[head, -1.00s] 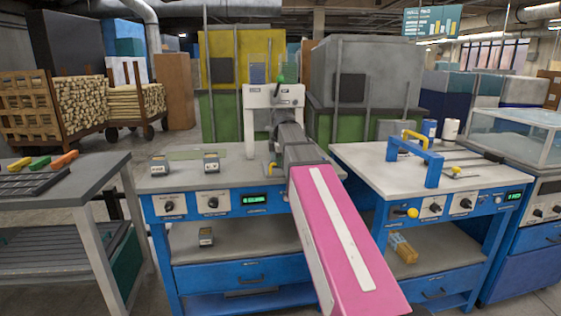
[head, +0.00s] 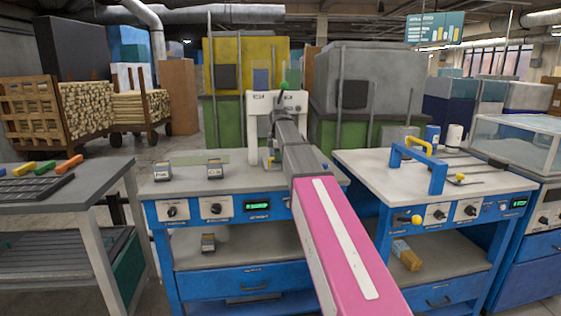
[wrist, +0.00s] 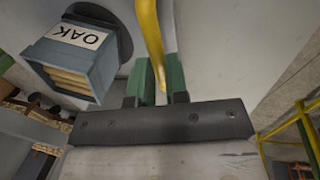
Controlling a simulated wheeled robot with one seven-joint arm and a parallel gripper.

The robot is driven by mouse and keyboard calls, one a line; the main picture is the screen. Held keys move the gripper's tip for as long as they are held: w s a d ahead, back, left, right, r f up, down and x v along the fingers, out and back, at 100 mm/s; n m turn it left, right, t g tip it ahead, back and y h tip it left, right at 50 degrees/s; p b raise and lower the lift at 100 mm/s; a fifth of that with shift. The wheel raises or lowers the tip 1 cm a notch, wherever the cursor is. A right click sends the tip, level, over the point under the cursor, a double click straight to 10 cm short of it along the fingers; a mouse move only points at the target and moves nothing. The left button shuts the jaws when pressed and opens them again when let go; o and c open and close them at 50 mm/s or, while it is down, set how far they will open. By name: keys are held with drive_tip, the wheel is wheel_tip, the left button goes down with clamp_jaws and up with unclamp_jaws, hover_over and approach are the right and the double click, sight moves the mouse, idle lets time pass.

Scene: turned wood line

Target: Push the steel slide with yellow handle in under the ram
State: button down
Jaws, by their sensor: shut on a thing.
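The yellow handle (wrist: 152,38) of the slide runs between the green-tipped fingers of my gripper (wrist: 162,78) in the wrist view. The gripper is shut on it. The steel slide itself is hard to make out; a thin edge shows beside the handle. My arm hides the ram and most of the slide. A grey-blue box marked OAK (wrist: 70,58) with wood pieces in it is left of my fingers in the wrist view.
The right-hand bench (head: 365,172) carries a blue frame with a yellow grip (head: 417,145). A grey table (head: 95,180) is at the left.

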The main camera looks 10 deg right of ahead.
drive_tip(key=shift+w, duration=1.25)
drive_tip(key=c, duration=1.1)
unclamp_jaws()
drive_tip(key=shift+w, duration=0.1)
